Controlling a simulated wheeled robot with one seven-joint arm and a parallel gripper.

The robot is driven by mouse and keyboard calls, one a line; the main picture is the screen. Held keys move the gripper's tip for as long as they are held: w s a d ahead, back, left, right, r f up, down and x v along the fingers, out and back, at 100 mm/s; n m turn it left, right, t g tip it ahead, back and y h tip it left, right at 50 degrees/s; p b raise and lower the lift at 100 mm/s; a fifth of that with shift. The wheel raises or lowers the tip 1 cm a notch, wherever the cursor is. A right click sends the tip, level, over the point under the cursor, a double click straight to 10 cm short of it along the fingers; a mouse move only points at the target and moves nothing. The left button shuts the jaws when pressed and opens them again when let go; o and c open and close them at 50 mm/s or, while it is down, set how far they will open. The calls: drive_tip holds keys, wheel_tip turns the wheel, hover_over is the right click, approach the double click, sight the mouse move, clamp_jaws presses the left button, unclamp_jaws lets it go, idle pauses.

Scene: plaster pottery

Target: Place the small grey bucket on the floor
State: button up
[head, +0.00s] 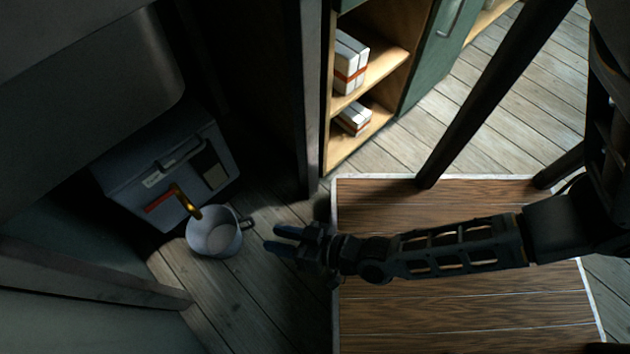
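The small grey bucket (213,239) is at the left of the head view, pale and round, with its open top facing up and a dark handle on its right side. It looks upright on the wooden floor (237,299), in front of a grey box. I see no contents in it. My gripper (273,238) is to the right of the bucket, its fingers pointing left towards it. The fingers are apart with nothing between them. A small gap shows between the fingertips and the bucket.
A grey box (125,188) with a brass spout (186,203) stands behind the bucket, under a dark overhang. A dark post (312,100) and a shelf unit (375,65) with white boxes stand behind. A brown wooden panel (440,315) lies under my arm.

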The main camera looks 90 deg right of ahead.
drive_tip(key=s+r+n+y, duration=0.2)
drive_tip(key=s+r+n, duration=0.1)
drive_tip(key=r, duration=1)
drive_tip(key=s+a+r+n+y, duration=0.1)
drive_tip(key=s+r+n, duration=0.3)
drive_tip(key=r, duration=1)
drive_tip(key=shift+s+r+t+y, duration=0.15)
drive_tip(key=shift+r+t+y, duration=0.15)
drive_tip(key=shift+t+y, duration=0.15)
drive_tip(key=shift+c, duration=0.2)
